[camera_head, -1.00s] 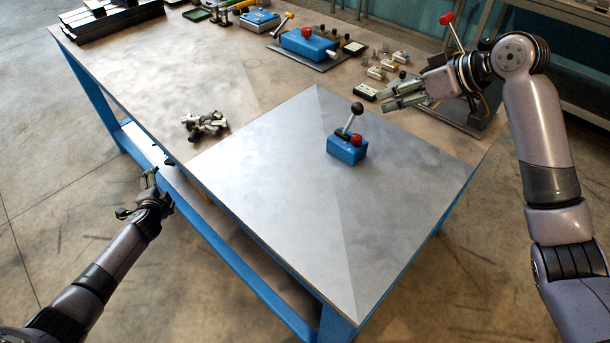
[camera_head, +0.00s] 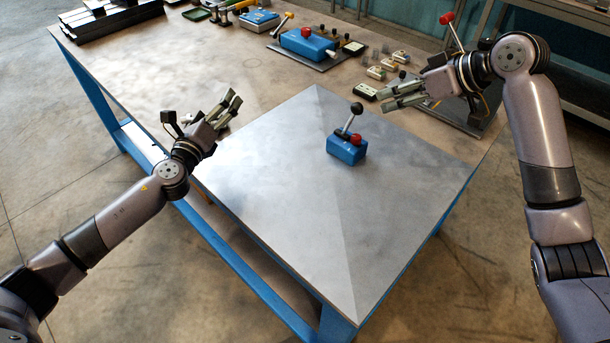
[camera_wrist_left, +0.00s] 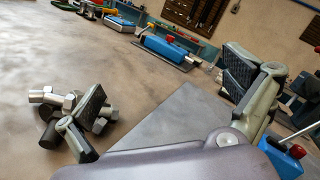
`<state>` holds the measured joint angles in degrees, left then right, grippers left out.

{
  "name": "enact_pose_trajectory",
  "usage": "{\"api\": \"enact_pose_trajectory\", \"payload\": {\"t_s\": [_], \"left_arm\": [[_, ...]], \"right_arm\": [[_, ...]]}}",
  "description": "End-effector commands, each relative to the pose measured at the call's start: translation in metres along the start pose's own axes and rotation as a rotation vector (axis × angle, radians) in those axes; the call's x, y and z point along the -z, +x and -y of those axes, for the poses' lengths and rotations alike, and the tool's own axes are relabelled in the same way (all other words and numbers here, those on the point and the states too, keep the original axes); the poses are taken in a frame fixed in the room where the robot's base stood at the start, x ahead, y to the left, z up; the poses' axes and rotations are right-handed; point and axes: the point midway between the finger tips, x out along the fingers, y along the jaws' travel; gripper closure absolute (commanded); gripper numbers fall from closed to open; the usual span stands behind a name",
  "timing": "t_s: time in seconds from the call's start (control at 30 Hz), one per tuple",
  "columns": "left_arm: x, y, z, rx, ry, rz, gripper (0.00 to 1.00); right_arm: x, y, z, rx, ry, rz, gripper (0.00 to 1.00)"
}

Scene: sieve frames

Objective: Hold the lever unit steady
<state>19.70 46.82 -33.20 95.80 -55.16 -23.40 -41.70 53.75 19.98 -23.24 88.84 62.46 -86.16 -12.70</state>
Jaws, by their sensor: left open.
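The lever unit is a small blue box (camera_head: 346,150) with a black-knobbed lever and a red knob. It stands upright on the grey metal sheet (camera_head: 300,220), with nothing touching it. Part of it shows at the lower right of the left wrist view (camera_wrist_left: 284,160). My left gripper (camera_head: 228,107) is open and empty above the table, left of the unit; its spread fingers also show in the left wrist view (camera_wrist_left: 165,102). My right gripper (camera_head: 386,97) is open and empty, beyond the unit to the upper right, with its fingers pointing left.
Loose metal fittings (camera_wrist_left: 50,105) lie on the table near my left gripper and are mostly hidden behind it in the head view. A larger blue unit (camera_head: 308,44) and several small blocks (camera_head: 376,73) stand toward the back. The sheet around the lever unit is clear.

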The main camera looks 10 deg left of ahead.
Motion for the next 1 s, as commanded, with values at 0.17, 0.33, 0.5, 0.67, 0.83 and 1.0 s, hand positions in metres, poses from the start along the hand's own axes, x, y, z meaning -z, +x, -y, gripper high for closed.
{"api": "enact_pose_trajectory", "payload": {"t_s": [0.17,0.33,0.5,0.67,0.83,1.0], "left_arm": [[0.086,-0.032,0.062,0.132,0.226,-0.118,0.00],[0.145,-0.069,0.116,0.266,0.410,-0.178,0.00],[0.178,-0.098,0.151,0.360,0.524,-0.198,0.00],[0.189,-0.108,0.165,0.398,0.568,-0.200,0.00],[0.195,-0.094,0.172,0.402,0.574,-0.198,0.00],[0.203,-0.065,0.181,0.400,0.573,-0.197,0.00]], "right_arm": [[0.000,0.000,0.000,0.000,0.000,0.000,0.67],[0.000,0.000,0.000,0.000,0.000,0.000,0.67],[0.000,0.000,0.000,0.000,0.000,0.000,0.67],[0.000,0.000,0.000,0.000,0.000,0.000,0.67],[0.000,0.000,0.000,0.000,0.000,0.000,0.67],[0.000,0.000,0.000,0.000,0.000,0.000,0.67]]}}
